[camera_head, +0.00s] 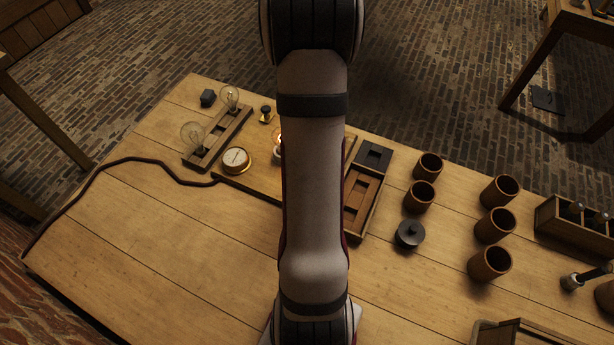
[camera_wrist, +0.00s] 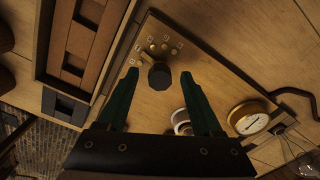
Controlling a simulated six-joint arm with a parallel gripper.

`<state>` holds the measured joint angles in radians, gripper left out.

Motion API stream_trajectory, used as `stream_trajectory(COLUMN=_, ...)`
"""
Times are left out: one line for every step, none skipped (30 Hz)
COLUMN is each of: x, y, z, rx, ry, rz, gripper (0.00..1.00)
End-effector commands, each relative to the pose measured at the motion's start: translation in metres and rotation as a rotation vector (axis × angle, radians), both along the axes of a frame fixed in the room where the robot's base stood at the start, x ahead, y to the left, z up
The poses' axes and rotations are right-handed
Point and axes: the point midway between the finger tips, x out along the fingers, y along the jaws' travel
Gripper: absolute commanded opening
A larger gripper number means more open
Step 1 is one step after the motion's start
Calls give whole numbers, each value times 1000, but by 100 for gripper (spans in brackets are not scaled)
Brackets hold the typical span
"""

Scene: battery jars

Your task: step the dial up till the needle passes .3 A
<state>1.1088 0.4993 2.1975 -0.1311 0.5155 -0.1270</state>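The dial (camera_wrist: 160,76) is a dark faceted knob on a wooden board, with several brass studs and small number labels around one side of it. In the wrist view my gripper (camera_wrist: 159,74) is open. Its two green fingertips lie either side of the knob with gaps, and I cannot tell if they are down at its height. The round brass-rimmed meter (camera_wrist: 249,119) has a pale face; it also shows in the head view (camera_head: 236,160). Its needle is too small to read. My arm hides the dial and gripper in the head view.
A glowing bulb (camera_head: 278,140) shows beside my arm. A partitioned wooden tray (camera_head: 372,190), brown jars (camera_head: 497,225) and a dark lid (camera_head: 409,233) stand right. The front left table is clear.

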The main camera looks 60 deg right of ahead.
Motion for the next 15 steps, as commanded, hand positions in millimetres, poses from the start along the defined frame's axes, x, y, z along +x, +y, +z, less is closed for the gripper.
stream_trajectory(x=0, y=0, z=0, rx=0, ry=0, rz=0, gripper=67)
stream_trajectory(x=0, y=0, z=0, rx=0, ry=0, rz=0, gripper=67)
stream_trajectory(x=0, y=0, z=0, rx=0, ry=0, rz=0, gripper=67)
stream_trajectory(x=0, y=0, z=0, rx=0, ry=0, rz=0, gripper=67)
stream_trajectory(x=0, y=0, z=0, rx=0, ry=0, rz=1, gripper=67)
stream_trajectory(x=0, y=0, z=1, rx=-1, ry=0, rz=1, gripper=67)
stream_trajectory(x=0, y=-1, z=3, rx=-2, ry=-1, rz=1, gripper=67)
stream_trajectory(x=1, y=-1, z=6, rx=-4, ry=-2, rz=1, gripper=67)
stream_trajectory(x=1, y=-1, z=12, rx=-4, ry=-2, rz=1, gripper=67)
stream_trajectory(x=1, y=-1, z=18, rx=-5, ry=-3, rz=0, gripper=67)
stream_trajectory(x=1, y=-1, z=26, rx=-5, ry=-3, rz=0, gripper=67)
stream_trajectory(x=1, y=-2, z=37, rx=-6, ry=-3, rz=0, gripper=67)
stream_trajectory(x=1, y=-2, z=46, rx=-7, ry=-4, rz=0, gripper=67)
stream_trajectory(x=1, y=-2, z=57, rx=-9, ry=-4, rz=0, gripper=67)
stream_trajectory(x=1, y=-2, z=70, rx=-8, ry=-4, rz=0, gripper=67)
